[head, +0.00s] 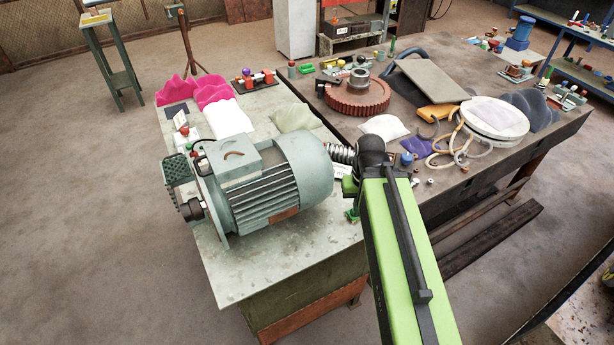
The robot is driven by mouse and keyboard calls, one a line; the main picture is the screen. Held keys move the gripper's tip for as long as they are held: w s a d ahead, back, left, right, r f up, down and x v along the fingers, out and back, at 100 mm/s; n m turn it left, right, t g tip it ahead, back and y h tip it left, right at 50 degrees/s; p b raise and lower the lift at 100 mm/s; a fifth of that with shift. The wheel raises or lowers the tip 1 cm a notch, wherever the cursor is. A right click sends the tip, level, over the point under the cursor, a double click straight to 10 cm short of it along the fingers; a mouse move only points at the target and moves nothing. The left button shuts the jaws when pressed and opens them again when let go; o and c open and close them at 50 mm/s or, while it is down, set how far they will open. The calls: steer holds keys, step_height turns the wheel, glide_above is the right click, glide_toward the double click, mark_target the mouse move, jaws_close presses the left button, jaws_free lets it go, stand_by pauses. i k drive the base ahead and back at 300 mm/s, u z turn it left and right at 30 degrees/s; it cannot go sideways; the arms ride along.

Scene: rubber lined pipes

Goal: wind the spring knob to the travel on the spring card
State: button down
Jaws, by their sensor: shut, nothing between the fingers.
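My green arm reaches from the bottom right to the right end of the grey bench (240,290). Its dark wrist joint ends just right of a silver coil spring (341,153), which sits at the right end of the grey motor (270,185). The fingers of my gripper are hidden behind the wrist and arm, so I cannot see what they touch. I cannot pick out the spring knob; the area around the spring is partly covered. A small white card (180,119) stands at the left of the bench; its print is too small to read, and I cannot tell if it is the spring card.
The motor fills the front of the bench. The dark table at right holds a red gear (357,97), hoses and a round white plate (495,118).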

mark_target(405, 159)
steer(key=u, duration=1.2)
steer(key=k, duration=0.15)
steer(key=u, duration=1.8)
steer(key=k, duration=1.35)
steer(key=z, duration=2.1)
